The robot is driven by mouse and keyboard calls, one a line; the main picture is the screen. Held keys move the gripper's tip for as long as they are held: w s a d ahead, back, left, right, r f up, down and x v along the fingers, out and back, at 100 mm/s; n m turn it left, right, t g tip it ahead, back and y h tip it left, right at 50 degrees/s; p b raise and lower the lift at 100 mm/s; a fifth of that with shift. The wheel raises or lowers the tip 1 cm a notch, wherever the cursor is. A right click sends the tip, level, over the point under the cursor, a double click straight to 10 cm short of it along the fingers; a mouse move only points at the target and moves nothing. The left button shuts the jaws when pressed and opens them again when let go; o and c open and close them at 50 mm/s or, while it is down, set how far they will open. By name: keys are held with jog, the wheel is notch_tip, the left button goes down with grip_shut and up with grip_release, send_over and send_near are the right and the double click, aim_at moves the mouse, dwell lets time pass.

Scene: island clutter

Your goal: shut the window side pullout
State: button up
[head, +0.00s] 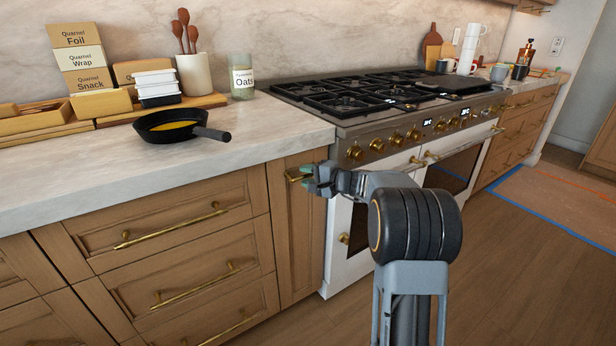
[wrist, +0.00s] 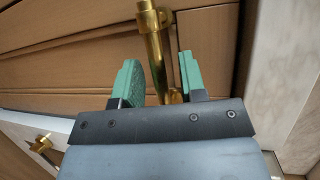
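A narrow wooden pullout front (head: 297,245) stands between the drawer stack and the range in the head view. It looks about level with the drawer fronts; I cannot tell whether it sticks out slightly. Its brass handle (head: 294,176) is near the top, partly hidden by my gripper (head: 305,172). In the wrist view the brass handle (wrist: 158,50) lies between the two green fingertips of my gripper (wrist: 158,80). The fingers are apart, with a gap on each side of the handle. No window shows in either view.
The white range (head: 345,240) with brass knobs is just right of the pullout. Drawers (head: 180,240) with brass bar handles are to the left. A black pan (head: 180,126) and a jar (head: 242,80) stand on the counter above.

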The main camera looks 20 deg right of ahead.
jog(key=p+v, duration=0.2)
jog(key=v, duration=1.1)
jog(key=shift+s+d, duration=0.2)
jog(key=shift+s, duration=0.1)
jog(key=shift+r, duration=0.1)
jog(key=s+a+r+n+g+h+p, duration=0.1)
jog(key=s+a+r+n+g+p, duration=0.25)
jog(key=s+a+r+p, duration=0.3)
jog(key=s+a+r+n+g+h+p, duration=0.1)
jog(key=s+a+r+n+g+p, duration=0.1)
jog(key=s+a+r+g+p, duration=0.45)
jog(key=s+a+r+n+h+p, duration=0.2)
jog(key=s+r+n+h+p, duration=0.4)
jog(key=p, duration=0.9)
jog(key=shift+s+r+t+h, duration=0.4)
jog(key=shift+s+r+h, duration=0.5)
jog(key=shift+s, duration=0.9)
